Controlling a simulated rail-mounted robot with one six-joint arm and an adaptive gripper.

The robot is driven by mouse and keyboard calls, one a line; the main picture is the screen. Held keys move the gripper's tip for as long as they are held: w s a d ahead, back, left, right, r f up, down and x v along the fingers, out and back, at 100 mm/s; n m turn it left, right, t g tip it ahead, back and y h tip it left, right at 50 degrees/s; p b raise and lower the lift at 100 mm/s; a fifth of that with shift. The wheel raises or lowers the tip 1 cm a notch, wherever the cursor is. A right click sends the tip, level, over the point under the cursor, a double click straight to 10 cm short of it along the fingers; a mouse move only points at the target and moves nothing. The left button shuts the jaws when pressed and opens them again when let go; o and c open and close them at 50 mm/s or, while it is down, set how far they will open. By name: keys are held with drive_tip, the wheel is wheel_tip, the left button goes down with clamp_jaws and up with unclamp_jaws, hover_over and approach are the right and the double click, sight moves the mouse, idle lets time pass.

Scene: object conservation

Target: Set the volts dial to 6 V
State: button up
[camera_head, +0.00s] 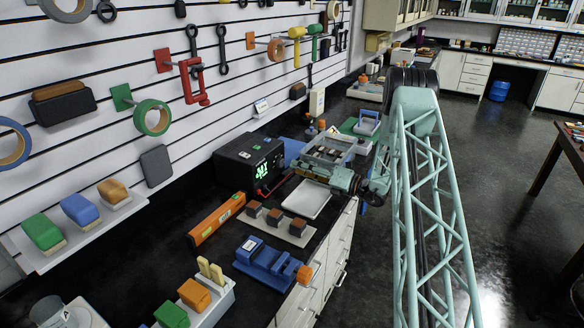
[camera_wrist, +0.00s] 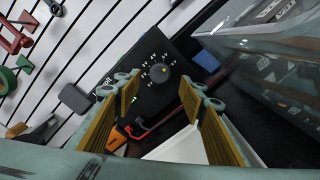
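The black power unit (camera_head: 248,160) stands on the dark bench against the slatted wall, with a green lit display on its front. In the wrist view its front panel (camera_wrist: 148,75) faces me, with a grey round volts dial (camera_wrist: 158,73) ringed by small white marks. My gripper (camera_head: 318,175) is over the bench to the right of the unit. In the wrist view my gripper (camera_wrist: 158,95) is open, its two yellow-ribbed fingers wide apart. The dial shows between and beyond them, and nothing is held.
A white tray (camera_head: 307,198) lies below my gripper. An orange level (camera_head: 216,218), a sanding block rack (camera_head: 280,226) and a blue vise (camera_head: 270,264) lie nearer. A grey compartment bin (camera_head: 328,148) stands just behind my gripper. A red-and-black lead (camera_wrist: 138,132) lies near the unit.

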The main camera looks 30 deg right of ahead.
sight(282, 163)
drive_tip(key=shift+v, duration=2.3)
drive_tip(key=n+b, duration=0.2)
drive_tip(key=n, duration=0.1)
drive_tip(key=n+b, duration=0.1)
drive_tip(key=n, duration=0.1)
drive_tip(key=shift+s+d+f+b, duration=0.15)
drive_tip(key=shift+s+d+b, duration=0.1)
drive_tip(key=shift+s+b, duration=0.15)
drive_tip(key=n+b, duration=0.1)
drive_tip(key=n, duration=0.1)
drive_tip(key=n+b, duration=0.1)
drive_tip(key=n, duration=0.1)
drive_tip(key=shift+s+d, duration=0.15)
drive_tip(key=shift+s, duration=0.2)
drive_tip(key=shift+s+n+b, duration=0.25)
drive_tip(key=shift+n+b, duration=0.55)
drive_tip(key=shift+n, duration=0.7)
drive_tip(key=shift+w, duration=0.15)
drive_tip(key=shift+b+x, duration=0.85)
drive_tip(key=shift+x, duration=5.9)
